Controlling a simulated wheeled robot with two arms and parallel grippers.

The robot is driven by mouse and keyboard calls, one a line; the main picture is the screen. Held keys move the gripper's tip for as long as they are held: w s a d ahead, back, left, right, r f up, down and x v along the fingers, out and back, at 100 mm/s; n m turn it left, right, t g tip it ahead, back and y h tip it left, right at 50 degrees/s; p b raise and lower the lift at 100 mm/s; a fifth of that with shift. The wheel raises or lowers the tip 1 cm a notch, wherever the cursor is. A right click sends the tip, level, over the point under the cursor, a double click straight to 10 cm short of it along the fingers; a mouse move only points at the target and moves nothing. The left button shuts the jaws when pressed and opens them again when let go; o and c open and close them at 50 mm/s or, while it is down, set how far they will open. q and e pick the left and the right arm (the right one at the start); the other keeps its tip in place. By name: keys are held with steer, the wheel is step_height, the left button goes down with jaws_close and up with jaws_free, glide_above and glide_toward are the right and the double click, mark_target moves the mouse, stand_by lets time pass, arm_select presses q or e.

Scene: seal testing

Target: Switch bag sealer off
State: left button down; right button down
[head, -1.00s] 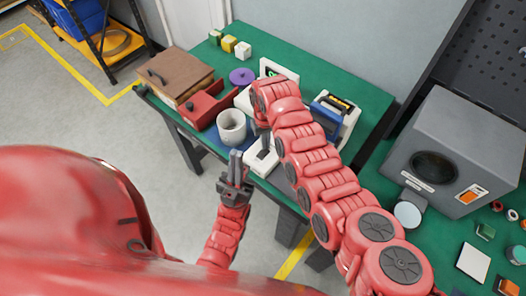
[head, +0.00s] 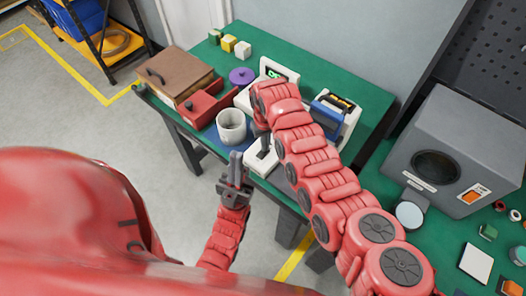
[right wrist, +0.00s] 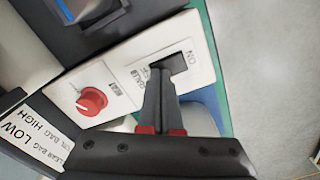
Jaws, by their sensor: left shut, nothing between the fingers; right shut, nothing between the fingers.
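The bag sealer's white panel (right wrist: 135,80) shows in the right wrist view, with a red knob (right wrist: 92,101) and a dark power switch (right wrist: 178,60) marked ON at one end. My right gripper (right wrist: 160,75) is shut and empty, its fingertips at the switch and covering part of it. I cannot tell whether they touch it or how it is set. In the head view a white device part (head: 262,160) shows below my right gripper (head: 264,143); my right arm hides much around it. My left gripper (head: 236,158) is shut and empty, in front of the table edge.
On the green table (head: 368,92) stand a white mug (head: 231,127), a red holder (head: 202,106), a brown box (head: 175,75), a purple disc (head: 242,76) and a blue-and-white device (head: 335,110). A grey box (head: 455,140) stands on the right table. A label card (right wrist: 30,138) shows near the knob.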

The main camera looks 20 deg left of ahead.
steer(key=shift+r+p, duration=0.8)
steer(key=shift+r, duration=0.5)
step_height(320, 180, up, 2)
steer(key=shift+r+p, duration=0.1)
steer(key=shift+p, duration=0.3)
steer(key=shift+r, duration=1)
steer(key=shift+r+p, duration=0.1)
steer(key=shift+p, duration=0.25)
